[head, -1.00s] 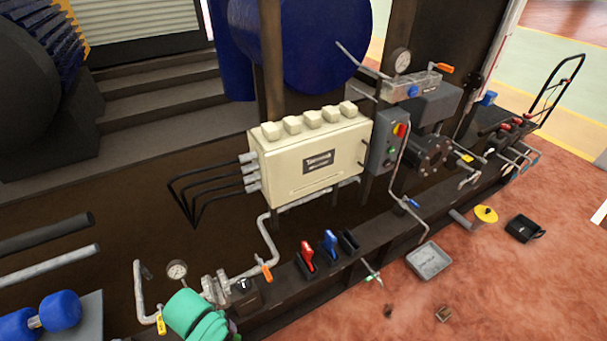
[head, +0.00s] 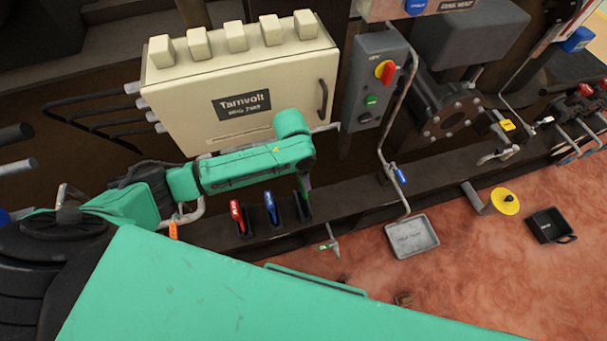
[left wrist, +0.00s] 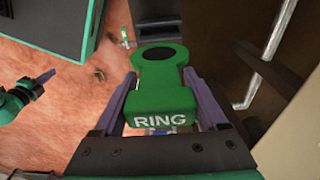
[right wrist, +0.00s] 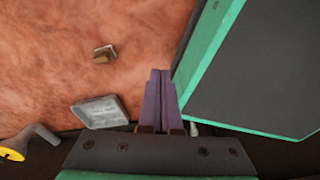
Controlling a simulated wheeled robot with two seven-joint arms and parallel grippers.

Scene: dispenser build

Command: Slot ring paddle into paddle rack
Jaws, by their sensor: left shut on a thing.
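The green ring paddle (left wrist: 162,85), with a round ring head and a block marked RING, sits between the purple fingers of my left gripper (left wrist: 160,92), which is shut on it. In the head view my left gripper (head: 306,184) points down at the right end of the paddle rack (head: 304,211); the ring paddle is hidden there. A red paddle (head: 237,215) and a blue paddle (head: 270,207) stand in the rack's left and middle slots. I cannot tell whether the ring paddle touches the right slot. My right gripper (right wrist: 160,92) is shut and empty.
A cream electrical box (head: 238,90) is close behind my left arm. A grey control box (head: 375,85) and a bent pipe stand to its right. A small valve (head: 330,246), a grey tray (head: 412,237) and a brown scrap (head: 403,299) lie in front, right of the rack.

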